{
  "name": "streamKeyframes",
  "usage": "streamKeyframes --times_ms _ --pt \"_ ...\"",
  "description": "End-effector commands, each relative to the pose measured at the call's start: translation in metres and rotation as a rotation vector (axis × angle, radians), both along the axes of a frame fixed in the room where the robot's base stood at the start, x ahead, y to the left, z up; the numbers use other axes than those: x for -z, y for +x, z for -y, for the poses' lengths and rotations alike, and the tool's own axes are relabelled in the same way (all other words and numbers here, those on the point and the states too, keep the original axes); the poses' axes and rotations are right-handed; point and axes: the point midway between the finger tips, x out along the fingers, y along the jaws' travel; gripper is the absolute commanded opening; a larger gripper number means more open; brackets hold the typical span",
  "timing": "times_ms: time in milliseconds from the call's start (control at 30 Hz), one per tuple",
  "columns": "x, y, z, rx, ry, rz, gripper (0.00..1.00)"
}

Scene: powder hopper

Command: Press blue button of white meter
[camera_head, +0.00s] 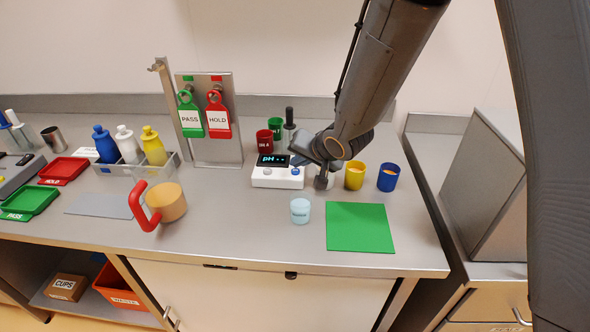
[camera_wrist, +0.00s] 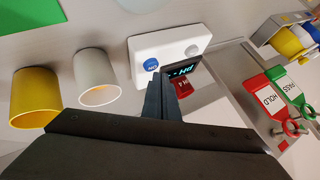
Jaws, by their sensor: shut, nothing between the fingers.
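The white meter (camera_head: 262,181) stands on the bench, with a dark display reading "pH". Its round blue button (camera_head: 296,171) is at the right of its front part, and a grey button (camera_head: 267,171) is to the left. In the wrist view, the meter (camera_wrist: 170,42) is at the top, with the blue button (camera_wrist: 151,64) uncovered. My gripper (camera_wrist: 160,77) is shut and empty. Its fingertips appear just below the blue button in that view and overlap the edge of the display; I cannot tell whether they touch the meter.
A white cup (camera_wrist: 97,80) and a yellow cup (camera_wrist: 35,97) stand beside the meter. A blue cup (camera_head: 388,178) is farther right. A pale blue beaker (camera_head: 300,210) stands in front, near a green mat (camera_head: 360,228). A red-handled jug (camera_head: 168,202) is to the left.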

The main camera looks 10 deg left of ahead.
Motion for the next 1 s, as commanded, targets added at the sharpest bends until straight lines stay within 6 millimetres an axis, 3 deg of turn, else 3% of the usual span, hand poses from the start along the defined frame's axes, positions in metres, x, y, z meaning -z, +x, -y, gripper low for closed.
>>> streamKeyframes --times_ms 733,1000 --pt "-0.055 -0.001 0.000 0.000 0.000 0.000 0.00" --pt "-0.058 0.000 0.000 0.000 0.000 0.000 0.00"
